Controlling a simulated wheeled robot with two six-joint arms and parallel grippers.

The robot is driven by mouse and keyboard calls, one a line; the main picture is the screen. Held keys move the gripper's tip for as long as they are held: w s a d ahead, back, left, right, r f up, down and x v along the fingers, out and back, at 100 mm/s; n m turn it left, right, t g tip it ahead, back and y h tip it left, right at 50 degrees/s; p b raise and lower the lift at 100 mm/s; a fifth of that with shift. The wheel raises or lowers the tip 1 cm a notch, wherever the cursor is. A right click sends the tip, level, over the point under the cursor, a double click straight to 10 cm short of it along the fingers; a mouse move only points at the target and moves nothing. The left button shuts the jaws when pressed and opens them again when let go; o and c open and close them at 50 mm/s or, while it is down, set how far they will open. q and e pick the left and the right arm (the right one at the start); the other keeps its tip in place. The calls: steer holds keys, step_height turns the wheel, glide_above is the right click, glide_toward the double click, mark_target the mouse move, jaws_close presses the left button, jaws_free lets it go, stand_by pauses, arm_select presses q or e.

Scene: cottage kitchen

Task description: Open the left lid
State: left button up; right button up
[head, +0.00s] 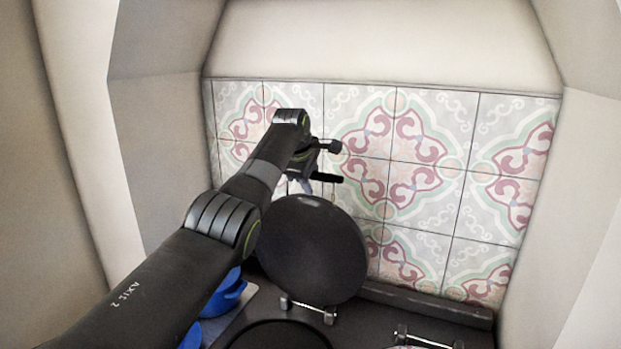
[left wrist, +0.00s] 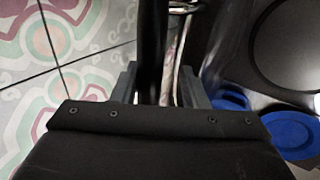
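The left lid (head: 312,255) is a round black disc. It stands raised and tilted steeply on a silver hinge (head: 308,309) at the back of the stove, near the tiled wall. My left gripper (head: 331,163) is above the lid's upper edge, close to the tiles, with its two fingers apart. In the left wrist view the fingers (left wrist: 158,88) are also apart, with a dark upright bar, apparently the lid edge-on, showing between them. I cannot tell whether they touch it. My right gripper is not in view.
A dark round hob (head: 280,338) shows in front of the raised lid. A second silver hinge (head: 424,338) is at the lower right. Blue cookware (head: 229,294) sits left of the stove, partly behind my arm. The tiled wall (head: 440,150) closes off the back.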

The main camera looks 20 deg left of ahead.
arm_select(q)
steer(key=shift+r, duration=0.2)
steer(key=shift+s+a+r+b, duration=0.1)
steer(key=shift+s+r+b, duration=0.15)
steer(key=shift+r+b, duration=0.2)
steer(key=b+v, duration=0.6)
steer(key=v, duration=1)
steer(key=shift+b, duration=0.4)
